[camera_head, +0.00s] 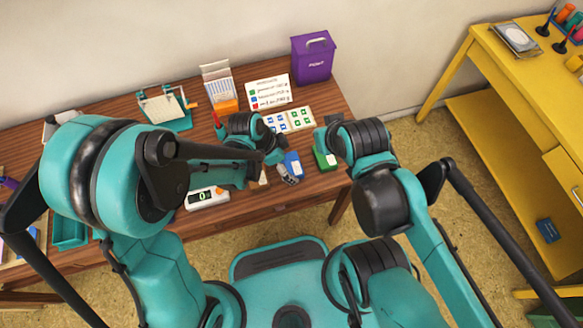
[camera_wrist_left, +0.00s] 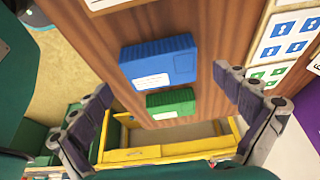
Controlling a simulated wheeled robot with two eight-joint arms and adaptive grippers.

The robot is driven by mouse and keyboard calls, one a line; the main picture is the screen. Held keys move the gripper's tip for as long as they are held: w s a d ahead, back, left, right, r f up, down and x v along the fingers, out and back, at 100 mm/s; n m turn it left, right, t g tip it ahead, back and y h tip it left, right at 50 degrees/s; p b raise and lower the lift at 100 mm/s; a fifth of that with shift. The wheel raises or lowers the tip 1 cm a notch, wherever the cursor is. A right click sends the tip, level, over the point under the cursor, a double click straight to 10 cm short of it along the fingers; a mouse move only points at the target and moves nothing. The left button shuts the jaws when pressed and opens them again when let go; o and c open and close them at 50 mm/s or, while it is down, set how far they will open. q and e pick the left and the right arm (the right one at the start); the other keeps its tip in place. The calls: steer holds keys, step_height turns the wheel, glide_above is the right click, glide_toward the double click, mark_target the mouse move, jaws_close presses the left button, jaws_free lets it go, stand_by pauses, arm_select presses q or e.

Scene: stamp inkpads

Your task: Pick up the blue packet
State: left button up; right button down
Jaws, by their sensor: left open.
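The blue packet (camera_head: 293,160) lies on the brown wooden table with a white label on its top. In the left wrist view the blue packet (camera_wrist_left: 160,60) lies ahead of and between the two spread fingers, and no finger touches it. My left gripper (camera_head: 286,172) is open and empty, close beside the packet in the head view; its fingers also show in the left wrist view (camera_wrist_left: 163,80). My right arm reaches over the table's right end, but its gripper is hidden.
A green packet (camera_head: 323,158) lies right of the blue one. A sheet with blue and green pictures (camera_head: 290,120) lies behind. A white device (camera_head: 207,198) lies to the left near the front edge. A purple box (camera_head: 313,60) stands at the back right.

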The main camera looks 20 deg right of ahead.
arm_select(q)
steer(key=shift+x, duration=0.75)
steer(key=shift+r, duration=0.1)
steer(key=shift+c, duration=0.9)
steer(key=c, duration=1.1)
